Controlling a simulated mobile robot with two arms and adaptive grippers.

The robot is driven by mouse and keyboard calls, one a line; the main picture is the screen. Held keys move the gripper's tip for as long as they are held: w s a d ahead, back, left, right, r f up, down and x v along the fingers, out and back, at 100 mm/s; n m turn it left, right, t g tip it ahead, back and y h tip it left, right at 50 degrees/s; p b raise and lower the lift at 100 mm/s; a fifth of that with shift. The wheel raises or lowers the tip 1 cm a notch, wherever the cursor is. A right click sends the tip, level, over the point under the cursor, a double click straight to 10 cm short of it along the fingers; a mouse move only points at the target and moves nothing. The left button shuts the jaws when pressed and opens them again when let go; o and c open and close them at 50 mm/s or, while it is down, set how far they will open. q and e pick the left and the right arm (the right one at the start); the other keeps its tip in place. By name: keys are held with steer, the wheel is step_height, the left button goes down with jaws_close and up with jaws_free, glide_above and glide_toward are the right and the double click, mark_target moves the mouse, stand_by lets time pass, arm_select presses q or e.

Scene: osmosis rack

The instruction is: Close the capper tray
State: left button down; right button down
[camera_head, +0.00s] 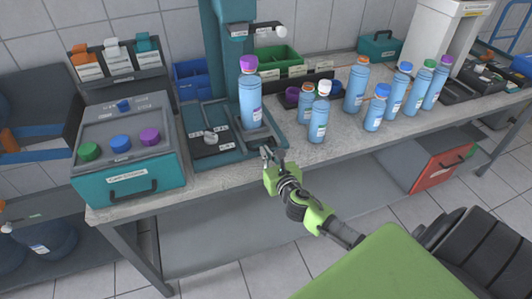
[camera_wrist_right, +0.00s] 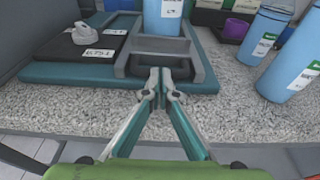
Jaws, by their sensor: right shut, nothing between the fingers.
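The capper (camera_head: 212,70) is a teal column machine at the back of the bench, on a teal base plate (camera_head: 195,157). Its grey tray (camera_head: 258,137) lies on the base and holds a blue bottle with a purple cap (camera_head: 250,95) upright. My right gripper (camera_head: 268,152) is shut and empty at the tray's front edge. In the wrist view its fingertips (camera_wrist_right: 160,78) are in front of that edge; contact is unclear. My left gripper is out of view.
Several blue bottles (camera_head: 319,120) stand on the bench to the right. A teal box with coloured caps (camera_head: 127,170) stands left of the capper. Green (camera_head: 280,60) and blue bins sit behind. The bench's front edge runs below my gripper.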

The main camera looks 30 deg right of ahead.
mark_target(257, 132)
steer(key=shift+w+d, duration=0.1)
steer(key=shift+w, duration=0.25)
steer(key=x, duration=0.3)
steer(key=r+b+x, duration=0.1)
steer(key=x, duration=0.3)
steer(key=r+x, duration=0.1)
steer(key=x, duration=0.2)
steer(key=shift+w+f+b, duration=0.1)
steer(key=shift+w+b, duration=0.25)
steer(key=shift+w, duration=0.15)
steer(key=shift+w+d, duration=0.1)
steer(key=shift+w, duration=0.15)
steer(key=shift+r, duration=0.3)
steer(key=shift+d, duration=0.1)
steer(key=shift+r, duration=0.1)
